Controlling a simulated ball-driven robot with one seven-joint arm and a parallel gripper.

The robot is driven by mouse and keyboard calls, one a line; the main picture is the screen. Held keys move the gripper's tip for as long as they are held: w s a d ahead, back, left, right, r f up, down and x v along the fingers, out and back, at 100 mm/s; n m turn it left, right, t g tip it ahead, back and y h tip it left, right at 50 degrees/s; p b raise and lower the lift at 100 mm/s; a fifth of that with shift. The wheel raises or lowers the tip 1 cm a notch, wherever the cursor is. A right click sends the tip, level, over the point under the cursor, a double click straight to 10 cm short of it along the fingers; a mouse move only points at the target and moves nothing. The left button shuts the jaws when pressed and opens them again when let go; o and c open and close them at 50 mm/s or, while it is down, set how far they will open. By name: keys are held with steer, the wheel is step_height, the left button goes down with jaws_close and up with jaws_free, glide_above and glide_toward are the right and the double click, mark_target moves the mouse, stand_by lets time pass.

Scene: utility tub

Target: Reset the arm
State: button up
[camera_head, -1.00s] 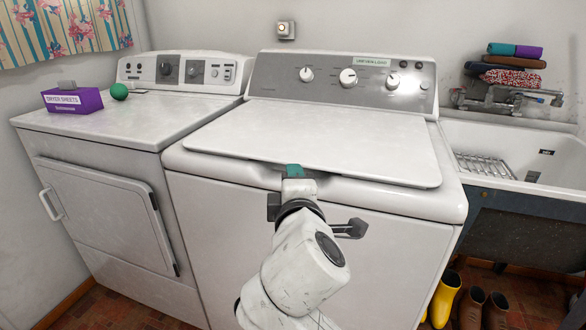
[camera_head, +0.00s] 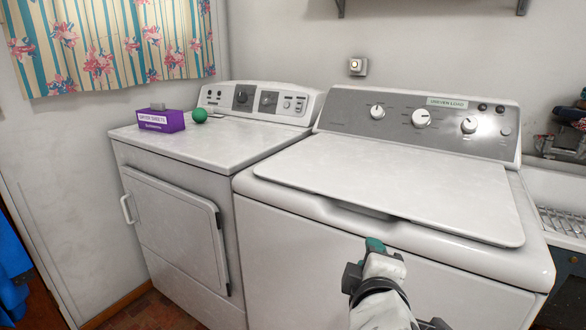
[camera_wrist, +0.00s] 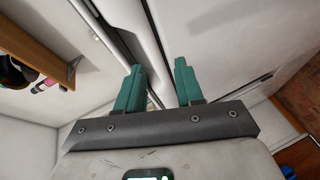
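My gripper (camera_head: 374,244) shows at the lower middle of the head view, in front of the washer (camera_head: 290,240) and below the front edge of its closed lid (camera_head: 400,185). In the wrist view my gripper (camera_wrist: 160,85) has its two teal fingers apart with nothing between them. The washer's pale surfaces and a dark gap lie beyond the fingers in the wrist view. I cannot tell whether a fingertip touches the washer.
A dryer (camera_head: 180,215) stands left of the washer, with a purple dryer sheets box (camera_head: 160,121) and a green ball (camera_head: 199,115) on top. A sink (camera_head: 560,195) with a rack is at the right. A floral curtain (camera_head: 100,45) hangs at the upper left.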

steer(key=s+d+f+m+g+y, duration=0.1)
steer(key=s+d+f+m+g, duration=0.1)
steer(key=s+f, duration=0.35)
steer(key=s+d+f+m+g, duration=0.2)
steer(key=f+m+g, duration=0.1)
steer(key=f, duration=0.5)
steer(key=s+d+f+m+g+y, duration=0.1)
steer(key=s+f+m+g, duration=0.1)
steer(key=s+f, duration=0.35)
steer(key=s+d+f+m+g+y, duration=0.1)
steer(key=s+d+f+m+g, duration=0.2)
steer(key=s+f, duration=0.55)
steer(key=s+d+f+m+g, duration=0.3)
steer(key=s+f, duration=0.2)
steer(key=s, duration=0.6)
step_height(320, 180, up, 20)
steer(key=s+p, duration=0.1)
steer(key=p, duration=1.9)
steer(key=shift+d+g+p, duration=0.3)
steer(key=shift+p, duration=0.05)
steer(key=shift+c, duration=0.4)
